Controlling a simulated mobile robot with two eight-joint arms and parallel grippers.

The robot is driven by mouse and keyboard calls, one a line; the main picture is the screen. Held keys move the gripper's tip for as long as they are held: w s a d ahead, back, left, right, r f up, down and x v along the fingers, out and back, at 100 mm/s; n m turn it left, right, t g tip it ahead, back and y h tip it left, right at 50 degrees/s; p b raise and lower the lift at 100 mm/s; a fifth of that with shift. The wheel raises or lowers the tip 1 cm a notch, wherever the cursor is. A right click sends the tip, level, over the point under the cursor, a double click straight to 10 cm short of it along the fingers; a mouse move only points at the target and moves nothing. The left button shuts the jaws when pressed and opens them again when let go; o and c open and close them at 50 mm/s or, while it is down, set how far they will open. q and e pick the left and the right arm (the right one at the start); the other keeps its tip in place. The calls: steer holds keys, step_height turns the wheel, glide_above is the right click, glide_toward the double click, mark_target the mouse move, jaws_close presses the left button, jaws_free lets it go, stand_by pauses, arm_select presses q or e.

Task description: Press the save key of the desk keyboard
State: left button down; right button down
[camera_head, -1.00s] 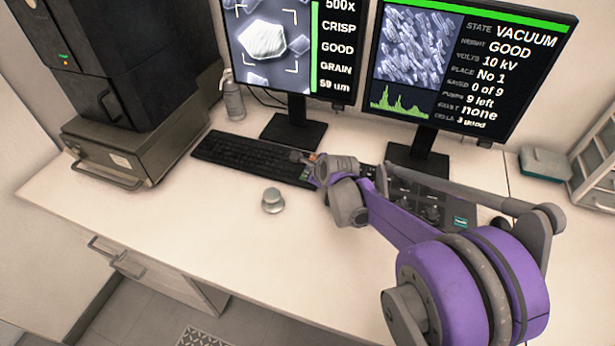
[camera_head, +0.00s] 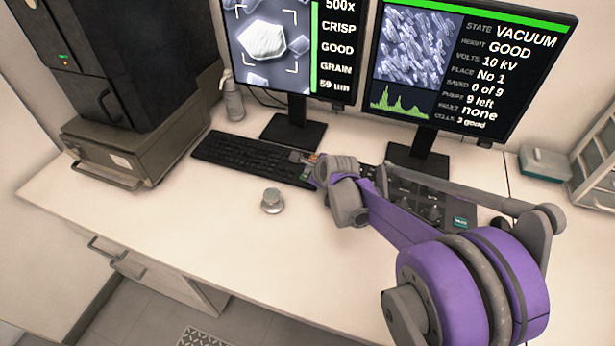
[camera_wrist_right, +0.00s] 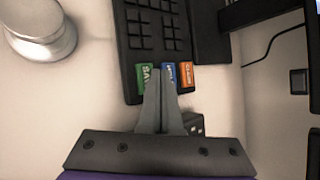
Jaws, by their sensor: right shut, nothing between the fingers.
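The black desk keyboard (camera_head: 235,154) lies on the desk in front of the left monitor. In the right wrist view, the green save key (camera_wrist_right: 145,77), partly hidden by a finger and reading "SAV", sits at the keyboard's end, beside a blue key (camera_wrist_right: 168,75) and an orange key (camera_wrist_right: 187,75). My right gripper (camera_head: 297,157) is shut and empty over this end of the keyboard. In the wrist view its fingertips (camera_wrist_right: 160,74) overlap the edge between the green and blue keys. I cannot tell whether they touch a key. My left gripper is out of view.
A round metal knob (camera_head: 272,201) stands on the desk in front of the keyboard. A control panel (camera_head: 432,208) lies right of it, partly behind my right arm. Two monitors (camera_head: 300,137) stand behind. The right screen (camera_head: 470,60) reads "SAVED 0 of 9". The front left desk is clear.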

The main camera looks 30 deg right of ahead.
steer(key=shift+f, duration=0.1)
stand_by(0.4)
steer(key=shift+f+b, duration=0.35)
steer(key=shift+f+b, duration=0.3)
steer(key=shift+f, duration=0.1)
stand_by(0.5)
stand_by(0.3)
steer(key=shift+r+p, duration=0.55)
steer(key=shift+r, duration=0.25)
steer(key=shift+r+p, duration=1.8)
steer(key=shift+r, duration=0.8)
steer(key=shift+f, duration=0.1)
